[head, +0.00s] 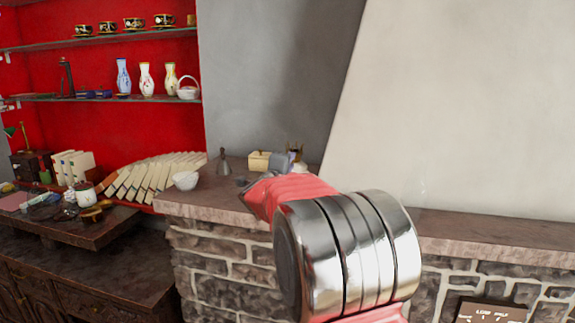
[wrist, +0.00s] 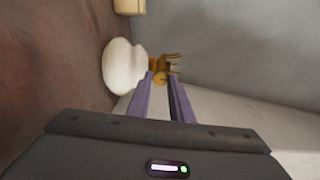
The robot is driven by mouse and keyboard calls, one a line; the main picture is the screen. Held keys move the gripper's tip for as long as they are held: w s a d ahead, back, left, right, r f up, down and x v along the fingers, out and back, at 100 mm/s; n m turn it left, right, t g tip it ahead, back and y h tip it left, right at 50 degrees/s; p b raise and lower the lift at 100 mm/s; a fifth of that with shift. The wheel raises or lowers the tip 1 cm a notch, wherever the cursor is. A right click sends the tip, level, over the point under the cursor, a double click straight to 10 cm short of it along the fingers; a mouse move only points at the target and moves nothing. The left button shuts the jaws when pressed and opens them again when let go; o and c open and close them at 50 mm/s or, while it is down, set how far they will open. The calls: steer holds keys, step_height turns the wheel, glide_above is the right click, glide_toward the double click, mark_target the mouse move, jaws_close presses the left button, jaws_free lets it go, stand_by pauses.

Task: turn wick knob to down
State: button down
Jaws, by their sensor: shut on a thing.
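A small lamp shows in the wrist view, turned sideways in the picture, with a rounded white body (wrist: 123,66) and a brass burner (wrist: 172,66) with prongs. The small brass wick knob (wrist: 160,78) is at the burner's side, between the two purple fingertips of my gripper (wrist: 162,84). My gripper is shut on it. In the head view my gripper (head: 293,157) is over the stone ledge, partly behind my pink and chrome arm. The brass burner (head: 295,147) just shows there. Which way the knob is turned cannot be told.
On the stone ledge (head: 455,222) stand a cream box (head: 259,161), a dark bell-shaped thing (head: 223,161) and a white bowl (head: 186,180). A grey wall (head: 270,60) rises behind. Red shelves with vases (head: 146,80) and cups are at left.

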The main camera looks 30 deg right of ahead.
steer(key=shift+f+n, duration=0.35)
steer(key=shift+n, duration=0.35)
steer(key=c, duration=1.8)
jaws_free()
steer(key=shift+o, duration=1.1)
steer(key=shift+r, duration=0.2)
steer(key=v, duration=1.3)
steer(key=shift+s+a, duration=0.2)
steer(key=shift+a, duration=0.1)
